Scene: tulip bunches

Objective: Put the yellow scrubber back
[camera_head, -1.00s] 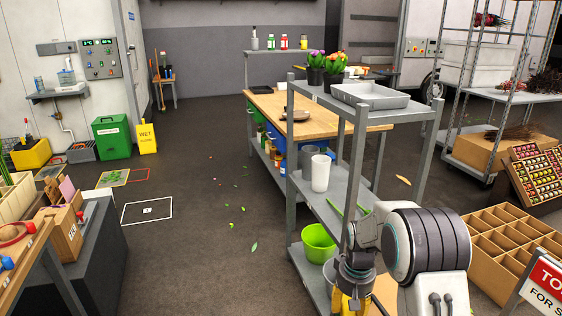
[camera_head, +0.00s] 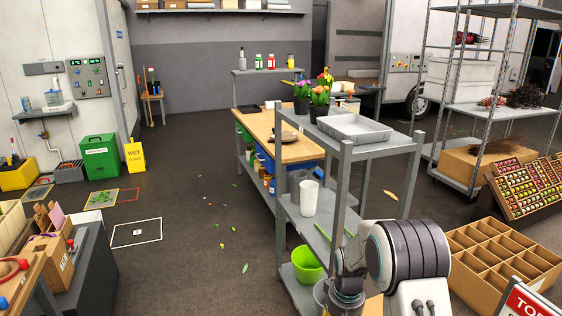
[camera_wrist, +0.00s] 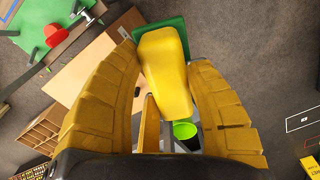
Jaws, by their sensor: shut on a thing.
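The yellow scrubber (camera_wrist: 165,75) has a smooth yellow body and a flat green pad (camera_wrist: 174,28) at its far end. In the wrist view my gripper (camera_wrist: 165,58) is shut on it, with one ribbed yellow finger on each side. The scrubber is held up above the floor. In the head view my arm reaches down at the lower right, beside the grey shelf unit. The fingers and the scrubber cannot be made out there.
The grey shelf unit (camera_head: 343,190) carries a grey tray (camera_head: 354,127), flower pots and a white cup (camera_head: 309,198). A lime-green bucket (camera_head: 307,266) sits low in it. A divided cardboard box (camera_head: 500,262) stands to the right. Open floor (camera_head: 190,245) lies left of the shelf unit.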

